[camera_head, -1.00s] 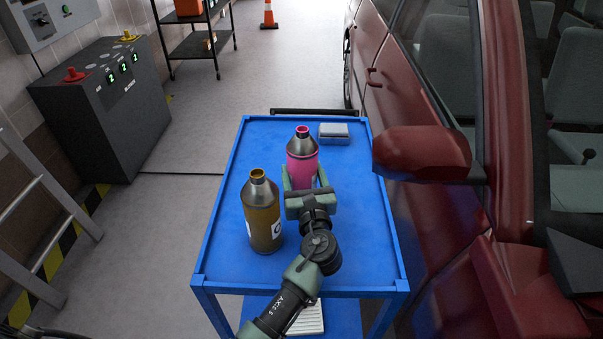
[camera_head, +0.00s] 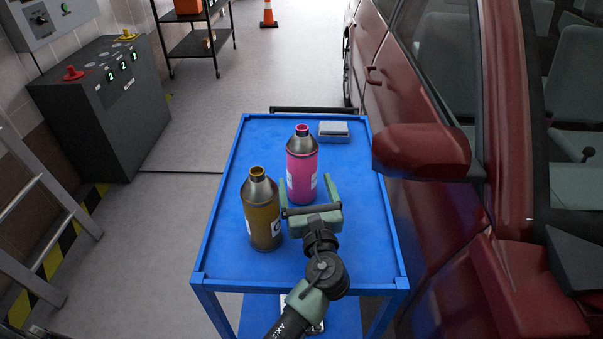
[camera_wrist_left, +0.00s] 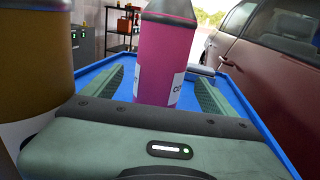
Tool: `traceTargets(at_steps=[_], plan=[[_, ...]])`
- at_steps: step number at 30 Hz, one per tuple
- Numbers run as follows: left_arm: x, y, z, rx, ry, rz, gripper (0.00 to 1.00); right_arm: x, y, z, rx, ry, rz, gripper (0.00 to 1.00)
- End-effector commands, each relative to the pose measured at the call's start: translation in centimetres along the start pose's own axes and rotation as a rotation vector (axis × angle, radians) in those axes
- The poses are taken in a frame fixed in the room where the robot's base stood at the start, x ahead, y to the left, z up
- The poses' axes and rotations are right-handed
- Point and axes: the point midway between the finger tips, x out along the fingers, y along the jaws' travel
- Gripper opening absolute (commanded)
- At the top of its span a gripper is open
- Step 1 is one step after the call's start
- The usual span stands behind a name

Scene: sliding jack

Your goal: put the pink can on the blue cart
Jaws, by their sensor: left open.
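My left gripper (camera_head: 308,190) is open and empty on the near side of the can, with a gap between the palm and the can. In the left wrist view its two fingers (camera_wrist_left: 160,88) are spread to either side of the can's lower part. My right gripper is in neither view.
A yellow-brown can (camera_head: 262,212) stands upright just left of my left gripper. A small grey-blue box (camera_head: 333,131) lies at the cart's far edge. The red car (camera_head: 430,220) with its mirror (camera_head: 422,152) borders the cart on the right.

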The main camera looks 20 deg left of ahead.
Motion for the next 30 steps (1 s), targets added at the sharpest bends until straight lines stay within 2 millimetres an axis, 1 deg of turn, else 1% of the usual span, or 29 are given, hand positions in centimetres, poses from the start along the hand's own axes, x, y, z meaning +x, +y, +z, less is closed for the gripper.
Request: traceTargets(at_steps=[1,3,6,10,15,28,30], plan=[[-1.2,0.0,-0.1,-0.002,0.002,-0.001,0.88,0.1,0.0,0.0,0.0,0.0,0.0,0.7],[-2.7,0.0,-0.1,-0.001,0.002,-0.001,0.88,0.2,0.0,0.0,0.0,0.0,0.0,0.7],[-4.4,0.0,-0.1,-0.001,0.002,-0.001,0.88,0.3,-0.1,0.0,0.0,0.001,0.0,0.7],[-5.9,0.0,-0.1,-0.001,0.001,0.0,0.88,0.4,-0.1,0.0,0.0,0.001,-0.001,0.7],[-6.5,0.0,0.0,0.0,-0.001,0.0,0.88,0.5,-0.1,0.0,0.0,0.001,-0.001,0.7],[-6.5,0.0,0.1,0.0,-0.001,0.0,0.88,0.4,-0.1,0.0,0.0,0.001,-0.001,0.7],[-6.5,0.0,0.4,0.0,-0.001,0.0,0.88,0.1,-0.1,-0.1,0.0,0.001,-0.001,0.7]])
